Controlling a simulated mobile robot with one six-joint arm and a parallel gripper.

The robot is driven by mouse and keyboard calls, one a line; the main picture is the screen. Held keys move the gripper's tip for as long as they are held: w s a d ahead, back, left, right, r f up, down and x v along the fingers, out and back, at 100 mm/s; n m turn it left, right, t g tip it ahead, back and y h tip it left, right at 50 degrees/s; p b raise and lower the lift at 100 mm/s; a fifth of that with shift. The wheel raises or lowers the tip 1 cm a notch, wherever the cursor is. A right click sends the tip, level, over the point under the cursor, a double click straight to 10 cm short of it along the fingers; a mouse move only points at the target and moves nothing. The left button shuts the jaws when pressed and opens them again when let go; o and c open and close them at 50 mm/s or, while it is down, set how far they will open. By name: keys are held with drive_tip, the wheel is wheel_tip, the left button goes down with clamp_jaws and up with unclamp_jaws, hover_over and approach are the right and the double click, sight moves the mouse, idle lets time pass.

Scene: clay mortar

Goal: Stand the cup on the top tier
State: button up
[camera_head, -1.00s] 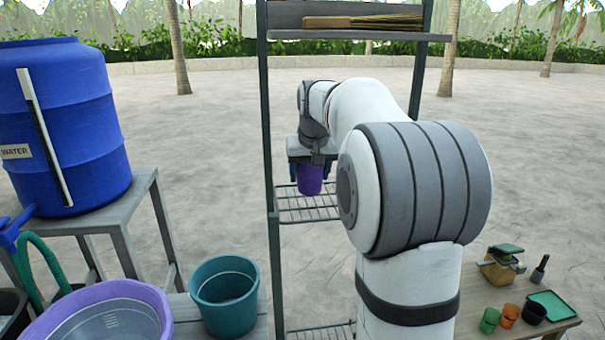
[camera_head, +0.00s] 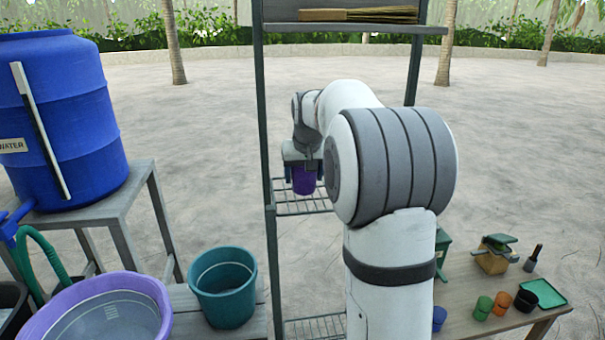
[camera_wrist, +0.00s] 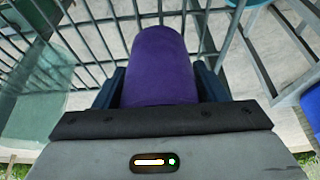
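The purple cup (camera_head: 303,181) is in my gripper (camera_head: 302,172), at the rack, in the head view. In the wrist view the cup (camera_wrist: 160,65) fills the space between the two dark blue fingers (camera_wrist: 160,88), which are shut on it. The rack has a wire tier (camera_head: 303,203) that shows just below and behind the cup. I cannot tell whether the cup touches it. A higher solid shelf (camera_head: 350,29) is well above the cup, and a lower wire tier (camera_head: 312,328) is near the bottom. My arm hides the rack's right part.
A rack post (camera_head: 266,130) stands close left of my gripper. A straw broom (camera_head: 370,15) lies on the high shelf. At left are a blue water barrel (camera_head: 60,110), a purple tub (camera_head: 150,285) and a teal bucket (camera_head: 224,290). Small pots (camera_head: 503,303) stand on the right table (camera_head: 480,275).

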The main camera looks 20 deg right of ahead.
drive_tip(key=o, duration=0.4)
drive_tip(key=shift+c, duration=0.2)
drive_tip(key=shift+r, duration=0.45)
drive_tip(key=v, duration=1.1)
drive_tip(key=shift+s+r+b, duration=0.15)
drive_tip(key=shift+s+b, duration=0.15)
drive_tip(key=shift+b, duration=0.05)
drive_tip(key=s+a+f, duration=0.4)
drive_tip(key=s+f, duration=0.2)
drive_tip(key=s, duration=0.3)
drive_tip(key=s+a+f+n, duration=0.1)
drive_tip(key=s+a+f, duration=0.2)
drive_tip(key=s+f, duration=0.4)
drive_tip(key=s+a+f+n+g, duration=0.1)
drive_tip(key=s+a+f, duration=0.3)
drive_tip(key=s, duration=0.8)
wheel_tip(320, 180, down, 2)
drive_tip(key=shift+s+a+f+y, duration=0.25)
drive_tip(key=shift+s+a+y, duration=0.15)
